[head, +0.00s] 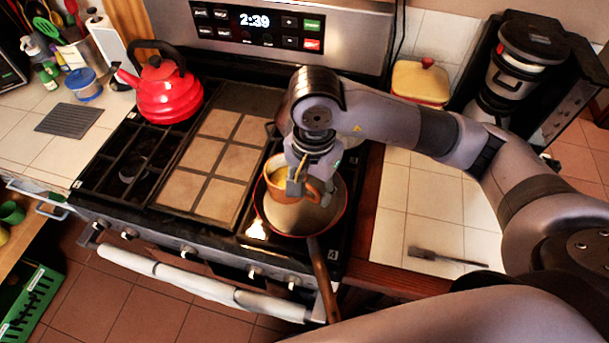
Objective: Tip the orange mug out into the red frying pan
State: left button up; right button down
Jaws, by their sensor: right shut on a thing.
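The orange mug (277,183) is in my right gripper (302,178), over the left part of the red frying pan (338,207). The mug looks roughly upright or slightly tilted, and its inside shows pale. My right gripper is shut on the mug at its right side. The pan sits on the right side of the stove, with its wooden handle (321,270) pointing toward the front edge. The pan's inside looks pale, and I cannot tell whether anything has been poured into it. My left gripper is not in the head view.
A red kettle (166,95) stands at the stove's back left. A dark pot is partly hidden behind my right gripper.

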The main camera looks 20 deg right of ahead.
jog(key=m+y, duration=0.1)
jog(key=a+m+g+y, duration=0.1)
jog(key=y, duration=0.1)
jog(key=shift+a+f+m+p, duration=0.25)
jog(key=shift+f+m+p, duration=0.05)
jog(key=shift+f+p, duration=0.1)
jog(key=shift+a+r, duration=0.1)
jog(key=shift+g+y, duration=0.3)
jog(key=shift+y, duration=0.1)
jog(key=y, duration=0.1)
jog(key=g+y, duration=0.1)
jog(key=y, duration=0.1)
jog(key=shift+f+g+y, duration=0.3)
